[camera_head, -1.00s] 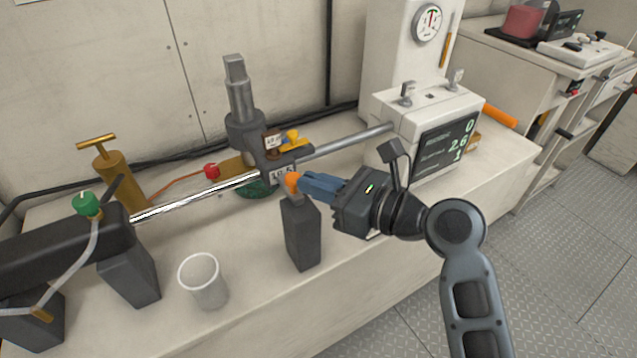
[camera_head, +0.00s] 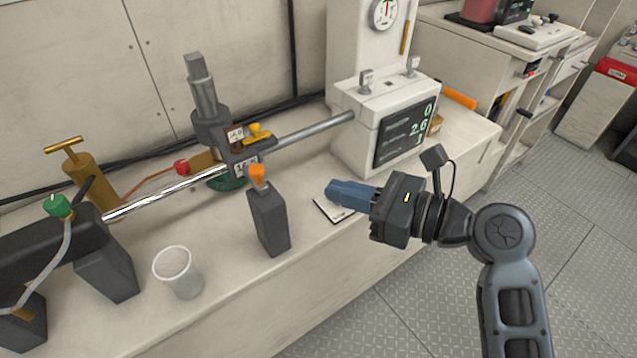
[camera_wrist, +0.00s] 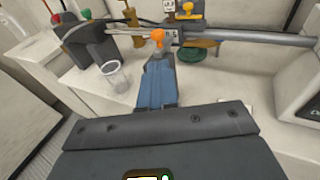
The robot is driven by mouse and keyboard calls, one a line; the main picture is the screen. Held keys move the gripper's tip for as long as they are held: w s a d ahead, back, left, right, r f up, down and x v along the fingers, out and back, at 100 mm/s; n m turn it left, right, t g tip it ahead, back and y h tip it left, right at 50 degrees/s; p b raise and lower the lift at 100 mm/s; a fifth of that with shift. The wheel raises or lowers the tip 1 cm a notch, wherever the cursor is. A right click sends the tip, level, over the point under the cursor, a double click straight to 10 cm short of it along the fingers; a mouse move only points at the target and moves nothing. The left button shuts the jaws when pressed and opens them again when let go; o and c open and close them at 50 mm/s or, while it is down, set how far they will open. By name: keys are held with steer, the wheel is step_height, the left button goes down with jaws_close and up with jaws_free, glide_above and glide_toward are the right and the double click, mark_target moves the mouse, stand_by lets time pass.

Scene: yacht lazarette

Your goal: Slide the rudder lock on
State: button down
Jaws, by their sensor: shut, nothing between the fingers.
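I cannot tell for certain which part is the rudder lock. An orange-topped piece (camera_head: 257,174) stands on a dark upright block (camera_head: 268,222) at the front of the bench, close before the bright rod (camera_head: 165,190). Behind it, a dark tiller fitting (camera_head: 238,160) with a labelled front joins the rod and a grey post (camera_head: 203,95). A yellow knob (camera_head: 257,131) sits on the fitting. My gripper (camera_head: 333,190) is shut and empty, right of the orange-topped piece and apart from it. In the wrist view the orange top (camera_wrist: 158,36) shows beyond my blue fingertips (camera_wrist: 158,70).
A clear cup (camera_head: 178,272) stands at the bench's front left. A brass pump (camera_head: 90,180) and green-capped valve (camera_head: 58,206) are farther left. A white cabinet with a dark display (camera_head: 404,136) stands at the right. A white card (camera_head: 327,208) lies under my gripper.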

steer(key=shift+v, duration=0.95)
steer(key=s+d+f+n+t+h, duration=0.4)
steer(key=s+d+f+h, duration=0.4)
steer(key=s+f, duration=0.4)
steer(key=s+d+f+n+h, duration=0.1)
steer(key=s+d+n+h, duration=0.4)
steer(key=s, duration=0.4)
steer(key=s+d+r+n+t, duration=0.1)
steer(key=s+r+n, duration=0.4)
steer(key=s+n, duration=0.2)
steer(key=s+d+r+n+t+h, duration=0.1)
steer(key=s+r+n, duration=0.4)
steer(key=s+n, duration=0.2)
steer(key=shift+s+d+n+t, duration=0.2)
steer(key=shift+d+n+t, duration=0.1)
steer(key=shift+n+t, duration=0.1)
